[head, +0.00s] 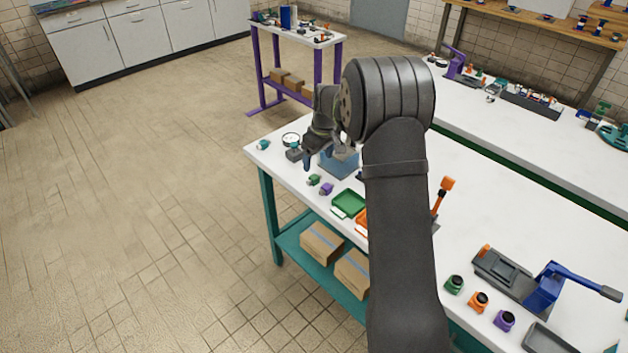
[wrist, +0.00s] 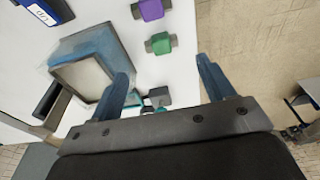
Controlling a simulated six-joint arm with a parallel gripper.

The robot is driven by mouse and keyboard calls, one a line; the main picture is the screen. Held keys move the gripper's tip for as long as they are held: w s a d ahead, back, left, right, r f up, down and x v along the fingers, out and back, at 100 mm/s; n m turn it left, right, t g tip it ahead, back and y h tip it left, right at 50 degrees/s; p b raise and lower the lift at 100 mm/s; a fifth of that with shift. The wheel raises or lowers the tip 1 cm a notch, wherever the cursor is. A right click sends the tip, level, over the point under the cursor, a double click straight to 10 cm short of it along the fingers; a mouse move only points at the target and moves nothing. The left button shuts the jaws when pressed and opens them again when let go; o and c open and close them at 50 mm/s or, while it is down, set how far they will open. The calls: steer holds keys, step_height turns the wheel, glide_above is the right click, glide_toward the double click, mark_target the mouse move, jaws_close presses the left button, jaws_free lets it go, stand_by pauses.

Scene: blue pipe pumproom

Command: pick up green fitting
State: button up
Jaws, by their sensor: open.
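A green fitting (wrist: 161,43) lies on the white tabletop in the wrist view, ahead of my gripper and between the lines of its two fingers. In the head view the green fitting (head: 314,180) is near the table's front edge. A purple fitting (wrist: 148,9) lies just beyond it in the wrist view, and to its right in the head view (head: 326,189). My gripper (wrist: 166,82) is open, with its blue fingers apart and nothing between the tips. In the head view the gripper (head: 308,160) hangs over the table's far end, partly hidden by my arm.
A blue box-like tray (wrist: 85,70) stands left of the green fitting in the wrist view. A green tray (head: 349,204) lies to the fittings' right in the head view. Small dark and teal parts (wrist: 158,97) sit near the gripper. Bare floor (wrist: 240,45) lies past the edge.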

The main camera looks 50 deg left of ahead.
mark_target(314, 176)
steer(key=f, duration=0.2)
steer(key=a+f, duration=0.1)
steer(key=f, duration=0.5)
steer(key=shift+s+a, duration=0.15)
steer(key=shift+a, duration=0.15)
steer(key=shift+r, duration=0.1)
steer(key=c, duration=1.1)
steer(key=shift+c, duration=0.2)
steer(key=shift+r, duration=0.1)
